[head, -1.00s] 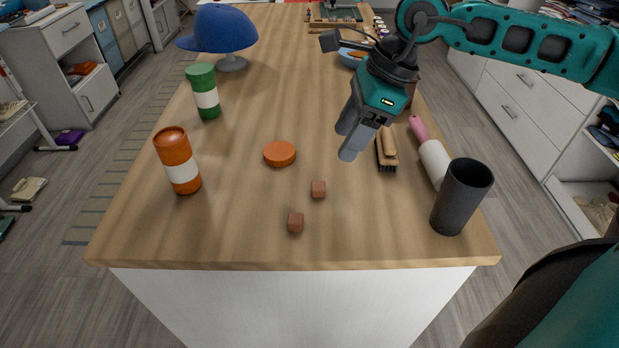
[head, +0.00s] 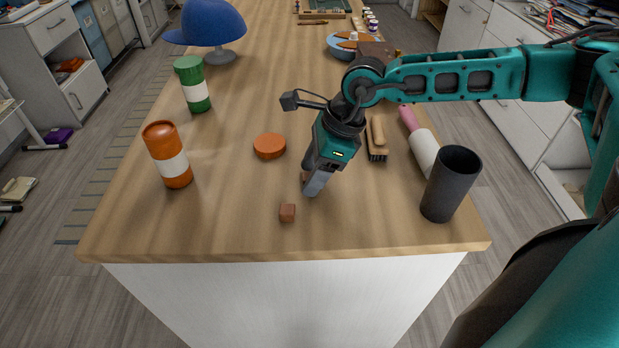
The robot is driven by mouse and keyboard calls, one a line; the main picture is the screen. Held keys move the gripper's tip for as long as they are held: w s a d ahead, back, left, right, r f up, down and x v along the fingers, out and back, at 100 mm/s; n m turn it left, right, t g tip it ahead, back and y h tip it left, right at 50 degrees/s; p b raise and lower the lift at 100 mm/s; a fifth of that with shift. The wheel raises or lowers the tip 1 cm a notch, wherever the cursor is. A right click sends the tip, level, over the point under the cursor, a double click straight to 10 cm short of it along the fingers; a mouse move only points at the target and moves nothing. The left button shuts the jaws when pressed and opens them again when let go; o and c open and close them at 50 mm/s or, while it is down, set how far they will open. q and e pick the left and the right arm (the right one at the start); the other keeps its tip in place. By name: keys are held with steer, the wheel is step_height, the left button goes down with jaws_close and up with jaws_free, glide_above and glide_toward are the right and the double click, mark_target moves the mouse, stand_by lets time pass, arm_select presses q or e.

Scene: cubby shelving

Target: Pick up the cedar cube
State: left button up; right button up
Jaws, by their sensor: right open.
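Two small brown wooden cubes are on the wooden table in the head view, and I cannot tell which is the cedar one. The nearer cube (head: 287,212) lies in the open near the front edge. The other cube (head: 304,177) is mostly hidden by the fingers of my right gripper (head: 312,186), with only a sliver of it showing. The right gripper points down, open, at this second cube; I cannot tell whether the fingers touch it. My left gripper is out of view.
An orange disc (head: 269,146) lies behind the cubes. An orange-and-white can (head: 167,154) and a green-and-white can (head: 192,83) stand left. A brush (head: 377,139), a pink-handled roller (head: 422,147) and a dark cup (head: 450,184) are right.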

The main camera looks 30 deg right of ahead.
steer(key=shift+c, duration=0.3)
jaws_close()
steer(key=shift+r, duration=0.1)
